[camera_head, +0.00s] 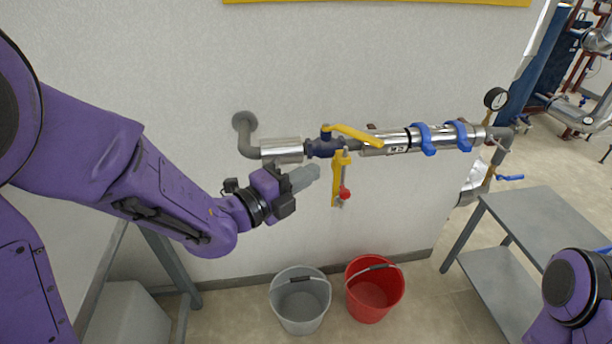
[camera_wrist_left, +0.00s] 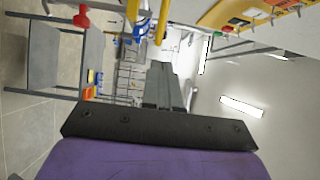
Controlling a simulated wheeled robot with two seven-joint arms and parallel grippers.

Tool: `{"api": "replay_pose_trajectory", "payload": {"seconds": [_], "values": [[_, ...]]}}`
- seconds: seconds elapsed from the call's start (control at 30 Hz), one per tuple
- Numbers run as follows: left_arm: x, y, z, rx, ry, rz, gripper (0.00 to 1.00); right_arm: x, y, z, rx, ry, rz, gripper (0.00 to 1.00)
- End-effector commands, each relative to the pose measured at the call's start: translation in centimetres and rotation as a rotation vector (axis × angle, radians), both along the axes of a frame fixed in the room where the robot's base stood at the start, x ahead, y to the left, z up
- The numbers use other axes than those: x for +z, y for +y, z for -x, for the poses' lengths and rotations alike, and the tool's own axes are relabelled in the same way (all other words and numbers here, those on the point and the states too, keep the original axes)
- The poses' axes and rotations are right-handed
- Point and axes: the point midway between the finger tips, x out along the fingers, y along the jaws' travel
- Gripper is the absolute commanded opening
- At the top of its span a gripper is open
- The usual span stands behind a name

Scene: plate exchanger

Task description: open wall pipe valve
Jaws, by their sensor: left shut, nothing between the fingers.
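The wall pipe valve (camera_head: 324,148) has a dark blue body on a horizontal pipe. Its yellow lever (camera_head: 352,133) points right along the pipe, tilted slightly down. A second yellow part (camera_head: 337,180) hangs below the valve, with a red knob (camera_head: 345,193) at its lower end. My left gripper (camera_head: 312,172) is shut and empty, just left of the hanging yellow part and below the valve. I cannot tell if it touches it. The left wrist view shows the shut fingers (camera_wrist_left: 164,88). Of my right arm only a part shows at the lower right; its gripper is out of view.
A grey bucket (camera_head: 300,322) and a red bucket (camera_head: 381,309) stand on the floor below the pipe. A grey table (camera_head: 553,222) stands at the right. A pressure gauge (camera_head: 496,98) and blue clamps (camera_head: 426,139) are on the pipe's right part.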

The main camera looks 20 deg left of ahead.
Motion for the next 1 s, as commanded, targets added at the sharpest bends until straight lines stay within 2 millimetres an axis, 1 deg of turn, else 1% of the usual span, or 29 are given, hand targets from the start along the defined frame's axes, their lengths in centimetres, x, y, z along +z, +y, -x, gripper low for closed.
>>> {"api": "replay_pose_trajectory", "payload": {"seconds": [0.07,0.1,0.17,0.23,0.27,0.3,0.33,0.37,0.4,0.43,0.47,0.5,0.57,0.6,0.7,0.8,0.87,1.0], "values": [[0.0,0.0,0.0,0.0,0.001,0.0,0.0,0.0,0.0,0.0,0.0,0.0,0.0,0.53],[-0.4,0.1,-0.1,0.005,0.014,0.009,0.0,0.0,0.0,0.0,0.0,0.0,0.0,0.53],[-1.9,0.5,-0.2,0.03,0.075,0.057,0.0,0.0,0.0,0.0,0.0,0.0,0.0,0.53],[-5.8,1.6,-0.4,0.104,0.231,0.187,0.0,0.0,0.0,0.0,0.0,0.0,0.0,0.53],[-8.3,2.3,-0.3,0.157,0.323,0.266,0.0,0.0,0.0,0.0,0.0,0.0,0.0,0.53],[-12.1,3.4,0.3,0.249,0.46,0.39,0.0,0.0,0.0,0.0,0.0,0.0,0.0,0.53],[-15.3,4.3,1.0,0.334,0.567,0.492,0.0,0.0,0.0,0.0,0.0,0.0,0.0,0.53],[-18.5,5.4,2.1,0.43,0.669,0.599,0.0,0.0,0.0,0.0,0.0,0.0,0.0,0.53],[-22.8,6.7,4.1,0.575,0.797,0.742,0.0,0.0,0.0,0.0,0.0,0.0,0.0,0.53],[-25.8,7.8,5.9,0.692,0.876,0.846,0.0,0.0,0.0,0.0,0.0,0.0,0.0,0.53],[-28.5,8.7,7.9,0.813,0.942,0.944,0.0,0.0,0.0,0.0,0.0,0.0,0.0,0.53],[-31.7,10.0,10.8,0.973,1.005,1.064,0.0,0.0,0.0,0.0,0.0,0.0,0.0,0.53],[-35.5,11.6,15.3,1.206,1.053,1.216,0.0,0.0,0.0,0.0,0.0,0.0,0.0,0.53],[-37.4,12.5,18.1,1.347,1.058,1.299,0.0,0.0,0.0,0.0,0.0,0.0,0.0,0.53],[-40.2,14.1,23.8,1.619,1.018,1.441,0.0,0.0,0.0,0.0,0.0,0.0,0.0,0.53],[-41.2,14.9,26.9,1.76,0.966,1.51,0.0,0.0,0.0,0.0,0.0,0.0,0.0,0.53],[-41.4,15.1,27.6,1.793,0.951,1.527,0.0,0.0,0.0,0.0,0.0,0.0,0.0,0.53],[-41.4,15.1,27.6,1.799,0.946,1.535,0.0,0.0,0.0,0.0,0.0,0.0,0.0,0.53]]}}
